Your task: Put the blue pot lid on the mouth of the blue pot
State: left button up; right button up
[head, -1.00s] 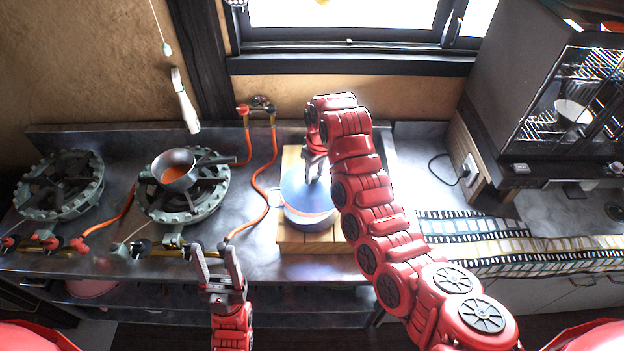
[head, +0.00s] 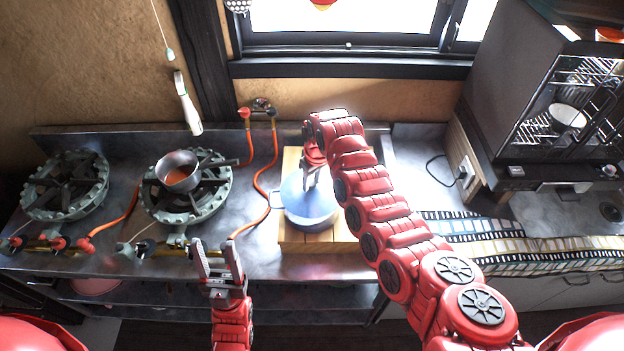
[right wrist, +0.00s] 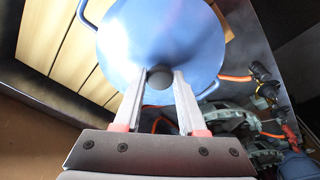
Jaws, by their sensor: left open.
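The blue pot (head: 318,222) stands on a slatted wooden board, and one of its loop handles shows on its left. The blue pot lid (head: 292,191) lies over the pot's mouth and looks level; I cannot tell whether it is fully seated. My right gripper (head: 309,186) reaches down to the lid from above. In the right wrist view its fingers are on both sides of the dark round knob (right wrist: 158,78) of the lid (right wrist: 165,35), seemingly touching it. My left gripper (head: 218,246) is open and empty at the counter's front edge, left of the pot.
The wooden board (head: 300,237) lies on the steel counter. To the left are two gas burners, one with a small saucepan (head: 177,172) on it. An orange hose (head: 265,190) runs left of the board. A dish cabinet (head: 520,90) stands at the right.

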aim_at(314, 185)
jog(key=o, duration=0.4)
jog(key=shift+o, duration=0.2)
jog(key=shift+r, duration=0.65)
jog(key=r+b, duration=0.2)
jog(key=r, duration=0.2)
jog(key=shift+s+d+r+b, duration=0.2)
jog(key=shift+d+b, duration=0.1)
jog(key=shift+b, duration=0.1)
notch_tip(314, 185, up, 6)
jog(key=s, duration=0.1)
jog(key=shift+d+r, duration=0.25)
jog(key=shift+d, duration=0.05)
